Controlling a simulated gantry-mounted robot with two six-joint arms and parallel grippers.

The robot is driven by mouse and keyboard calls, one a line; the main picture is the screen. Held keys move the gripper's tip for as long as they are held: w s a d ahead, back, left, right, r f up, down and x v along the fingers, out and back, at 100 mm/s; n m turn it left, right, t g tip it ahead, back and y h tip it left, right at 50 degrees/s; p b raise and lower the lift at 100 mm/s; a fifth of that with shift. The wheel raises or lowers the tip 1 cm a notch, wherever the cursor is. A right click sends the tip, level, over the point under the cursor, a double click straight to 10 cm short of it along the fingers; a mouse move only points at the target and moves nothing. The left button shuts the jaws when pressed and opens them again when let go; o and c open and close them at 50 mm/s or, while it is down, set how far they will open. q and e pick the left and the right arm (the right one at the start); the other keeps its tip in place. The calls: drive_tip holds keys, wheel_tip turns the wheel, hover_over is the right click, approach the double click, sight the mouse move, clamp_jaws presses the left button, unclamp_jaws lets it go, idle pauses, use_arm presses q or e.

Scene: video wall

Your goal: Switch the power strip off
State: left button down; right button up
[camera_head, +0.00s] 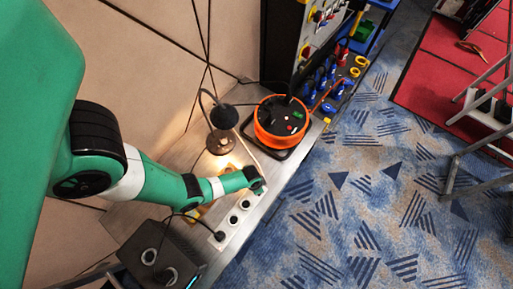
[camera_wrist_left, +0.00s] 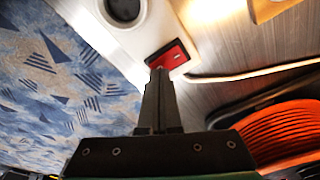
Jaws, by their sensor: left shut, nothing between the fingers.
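The power strip (camera_head: 233,219) is a white bar with round dark sockets, lying along the bench edge in the head view. In the left wrist view its white body (camera_wrist_left: 95,18) shows one socket (camera_wrist_left: 123,8) and a red rectangular switch (camera_wrist_left: 176,54) at its end. My left gripper (camera_wrist_left: 159,72) is shut and empty, its fingertips at the near edge of the switch. I cannot tell whether they touch it. In the head view my left arm reaches over the strip's far end and hides the switch. My right gripper is in neither view.
An orange cable reel (camera_head: 281,122) stands just beyond the strip's far end. A desk lamp (camera_head: 221,141) stands behind the strip. A dark box (camera_head: 160,262) sits at the near end. A pale cable (camera_wrist_left: 240,76) runs from the switch end. Carpet (camera_head: 350,200) lies right of the bench.

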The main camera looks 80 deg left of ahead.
use_arm(q)
drive_tip(key=shift+f+b, duration=0.4)
drive_tip(key=shift+f, duration=0.05)
drive_tip(key=shift+r, duration=0.1)
wheel_tip(320, 180, up, 7)
drive_tip(key=p, duration=0.7)
idle(0.4)
